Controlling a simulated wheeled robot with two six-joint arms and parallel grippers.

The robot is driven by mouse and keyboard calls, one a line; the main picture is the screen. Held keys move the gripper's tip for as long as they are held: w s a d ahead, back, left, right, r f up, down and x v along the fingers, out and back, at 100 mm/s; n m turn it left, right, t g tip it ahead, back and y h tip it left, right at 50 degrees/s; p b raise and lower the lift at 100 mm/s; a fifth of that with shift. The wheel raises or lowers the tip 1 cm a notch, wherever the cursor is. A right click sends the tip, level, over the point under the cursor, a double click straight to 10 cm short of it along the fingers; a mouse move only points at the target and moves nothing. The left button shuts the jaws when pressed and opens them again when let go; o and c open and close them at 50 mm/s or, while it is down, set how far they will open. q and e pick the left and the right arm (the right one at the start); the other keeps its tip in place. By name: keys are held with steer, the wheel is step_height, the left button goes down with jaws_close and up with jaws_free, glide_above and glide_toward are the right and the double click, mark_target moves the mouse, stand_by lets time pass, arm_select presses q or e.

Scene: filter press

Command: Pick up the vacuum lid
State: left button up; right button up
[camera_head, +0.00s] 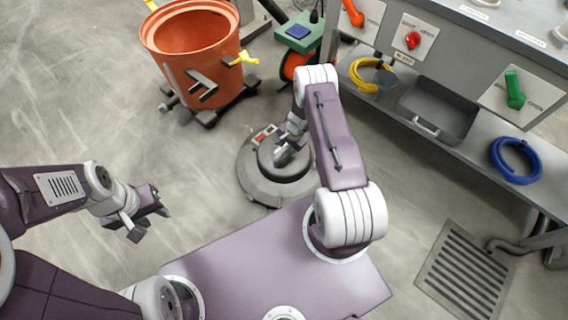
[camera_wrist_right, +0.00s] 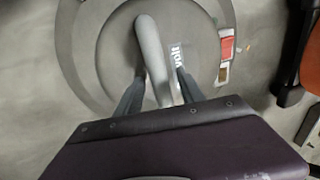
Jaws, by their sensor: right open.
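The vacuum lid (camera_head: 256,185) is a round grey disc on the floor in the middle of the head view, with a red-and-white label near its rim. In the right wrist view the lid (camera_wrist_right: 95,50) fills the upper middle, with a grey bar handle (camera_wrist_right: 152,52) across it. My right gripper (camera_head: 283,154) is over the lid. Its two open fingers (camera_wrist_right: 158,85) stand on either side of the handle; I cannot tell whether they touch it. My left gripper (camera_head: 142,214) hangs over bare floor at the left, and its fingers are too small to judge.
An orange drum (camera_head: 192,60) with yellow latches stands on a wheeled dolly behind the lid. A grey bench (camera_head: 420,125) with valves, a yellow hose (camera_head: 371,75) and a blue hose (camera_head: 515,160) runs along the right. A floor drain (camera_head: 465,268) lies at lower right. The floor left of the lid is clear.

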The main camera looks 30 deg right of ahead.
steer(key=shift+w+f, duration=0.1)
steer(key=shift+f, duration=0.4)
steer(key=shift+c, duration=0.4)
jaws_close()
steer(key=shift+r, duration=0.1)
